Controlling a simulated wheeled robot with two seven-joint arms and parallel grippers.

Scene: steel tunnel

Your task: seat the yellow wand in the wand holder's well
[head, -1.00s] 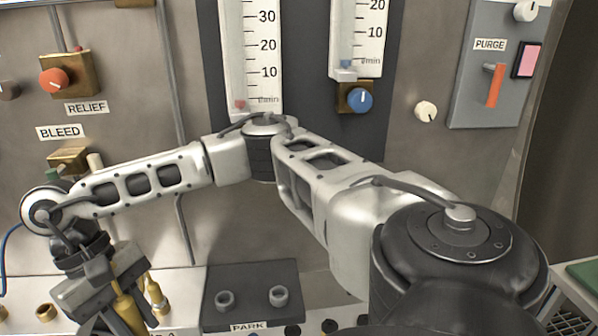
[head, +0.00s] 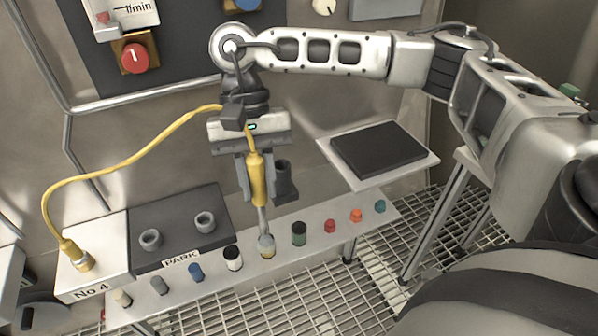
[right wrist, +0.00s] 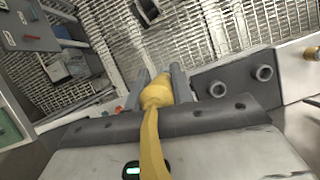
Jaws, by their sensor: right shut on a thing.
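My right gripper (head: 257,185) is shut on the yellow wand (head: 257,178), which hangs nearly upright with its grey shaft and blunt tip pointing down. In the head view, the tip overlaps the row of coloured caps on the ledge; whether it touches is unclear. A dark grey cup (head: 287,182), apparently the wand holder with its well, stands just right of the wand, partly hidden by the gripper. The wand is beside it, not in it. The right wrist view shows the wand (right wrist: 157,95) between the fingers. My left gripper is not in view.
A yellow cable runs from the wand to a brass fitting on the No 4 block (head: 98,270). The dark PARK block (head: 180,215) has two empty-looking round sockets. A small shelf (head: 408,166) with a black pad stands to the right. Floor grating lies below.

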